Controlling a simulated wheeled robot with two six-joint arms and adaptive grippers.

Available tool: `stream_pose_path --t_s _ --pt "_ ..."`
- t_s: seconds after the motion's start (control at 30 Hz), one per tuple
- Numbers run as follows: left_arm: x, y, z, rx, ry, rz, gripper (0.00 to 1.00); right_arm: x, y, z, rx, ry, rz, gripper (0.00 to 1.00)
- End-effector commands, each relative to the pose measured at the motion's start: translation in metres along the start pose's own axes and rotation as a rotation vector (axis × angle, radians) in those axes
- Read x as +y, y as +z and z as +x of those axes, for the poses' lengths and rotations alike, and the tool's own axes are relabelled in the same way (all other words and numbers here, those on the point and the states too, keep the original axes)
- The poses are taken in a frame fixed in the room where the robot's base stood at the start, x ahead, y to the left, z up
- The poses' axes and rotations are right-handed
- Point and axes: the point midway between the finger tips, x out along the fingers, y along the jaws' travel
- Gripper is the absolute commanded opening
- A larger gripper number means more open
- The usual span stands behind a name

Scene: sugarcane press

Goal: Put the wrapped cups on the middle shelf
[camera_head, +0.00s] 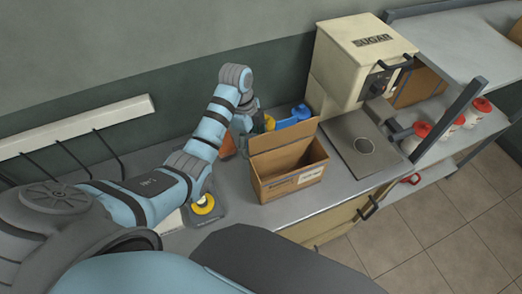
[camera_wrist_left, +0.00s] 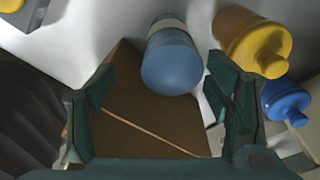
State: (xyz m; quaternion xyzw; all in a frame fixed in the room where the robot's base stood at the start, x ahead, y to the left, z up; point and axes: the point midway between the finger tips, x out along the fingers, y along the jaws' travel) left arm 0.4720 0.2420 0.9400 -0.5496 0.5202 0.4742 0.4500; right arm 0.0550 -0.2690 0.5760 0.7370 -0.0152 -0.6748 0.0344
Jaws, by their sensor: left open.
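I cannot clearly pick out the wrapped cups. An open cardboard box (camera_head: 290,184) stands on the counter; its inside is mostly hidden. My left gripper (camera_head: 245,122) is behind the box, close to the wall, partly hidden by its own arm. In the left wrist view its fingers (camera_wrist_left: 162,108) are apart, with a brown cardboard-like surface (camera_wrist_left: 150,105) beyond them and nothing held. A blue cylinder with a pale band (camera_wrist_left: 170,58) is just past the fingers. A rack on the right has a white shelf (camera_head: 447,145) between an upper and a lower one. My right gripper is out of view.
A cream SUGAR machine (camera_head: 350,58) and a grey plate (camera_head: 358,150) stand right of the box. Several red-lidded white containers (camera_head: 459,119) stand on the rack shelf. A yellow bottle (camera_wrist_left: 250,38) and a blue bottle (camera_wrist_left: 285,100) are near the gripper.

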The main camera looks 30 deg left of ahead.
Motion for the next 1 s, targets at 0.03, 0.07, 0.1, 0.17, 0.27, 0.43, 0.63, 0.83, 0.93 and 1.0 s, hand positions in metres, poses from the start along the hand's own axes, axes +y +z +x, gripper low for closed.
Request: stream_pose_path --t_s 0.03,0.07,0.1,0.17,0.27,0.43,0.63,0.83,0.93,1.0 --pt "-0.003 -0.001 0.012 0.002 0.007 -0.001 0.72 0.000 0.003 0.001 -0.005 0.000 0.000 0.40" --pt "-0.005 -0.001 0.018 0.001 0.009 -0.002 0.72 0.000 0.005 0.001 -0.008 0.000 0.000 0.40" --pt "-0.007 0.000 0.023 0.000 0.010 -0.004 0.72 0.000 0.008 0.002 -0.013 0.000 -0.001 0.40" --pt "-0.011 0.000 0.030 0.000 0.010 -0.004 0.72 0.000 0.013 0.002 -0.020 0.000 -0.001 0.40" --pt "-0.017 -0.003 0.048 0.001 0.011 -0.002 0.72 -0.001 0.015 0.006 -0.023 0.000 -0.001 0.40" --pt "-0.021 -0.004 0.080 0.001 0.011 -0.002 0.72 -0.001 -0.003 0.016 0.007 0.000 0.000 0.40" --pt "-0.021 -0.004 0.082 0.000 0.010 -0.002 0.72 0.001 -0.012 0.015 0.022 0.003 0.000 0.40" --pt "-0.021 -0.004 0.082 0.000 0.011 -0.003 0.47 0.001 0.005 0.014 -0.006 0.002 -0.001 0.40" --pt "-0.021 -0.004 0.082 0.000 0.011 -0.003 0.31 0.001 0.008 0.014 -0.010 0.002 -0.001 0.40" --pt "-0.021 -0.004 0.082 0.000 0.011 -0.003 0.20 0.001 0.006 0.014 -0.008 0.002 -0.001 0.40"
